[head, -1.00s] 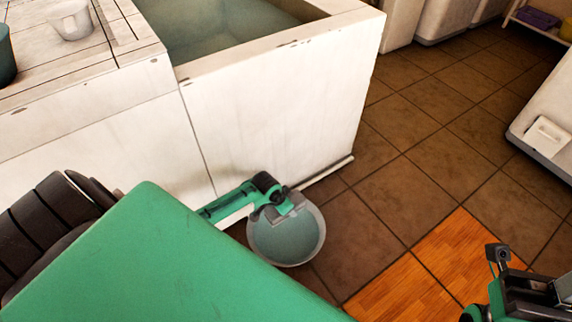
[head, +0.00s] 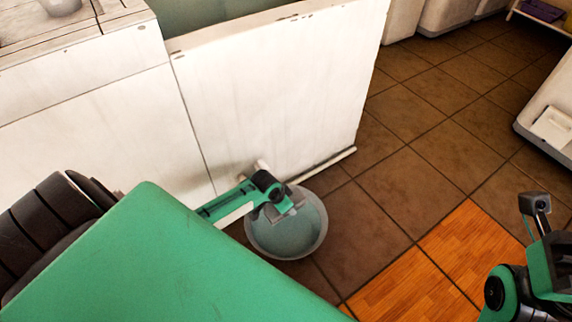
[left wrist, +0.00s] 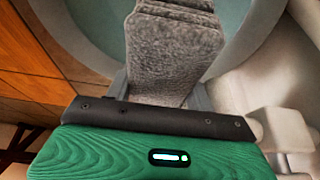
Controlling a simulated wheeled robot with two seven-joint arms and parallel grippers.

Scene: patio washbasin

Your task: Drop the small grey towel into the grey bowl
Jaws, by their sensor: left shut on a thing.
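The small grey towel (left wrist: 172,50) is a folded, fuzzy strip held between the fingers of my left gripper in the left wrist view. My left gripper (head: 288,208) is shut on it. In the head view the towel is hard to tell apart from the grey fingers. The round grey bowl (head: 322,236) stands on the floor by the white basin block, with a bluish-green inside. My left gripper is over its back part. The bowl's rim also shows in the left wrist view (left wrist: 62,40), with the towel in front of its opening. Only part of my right arm shows at the right edge.
The white washbasin block (head: 270,100) rises behind the bowl. A low bar (head: 326,164) runs along its foot. Brown floor tiles (head: 410,195) lie free to the right, with an orange wooden patch (head: 420,275) nearer. A white bin (head: 555,120) is at the right.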

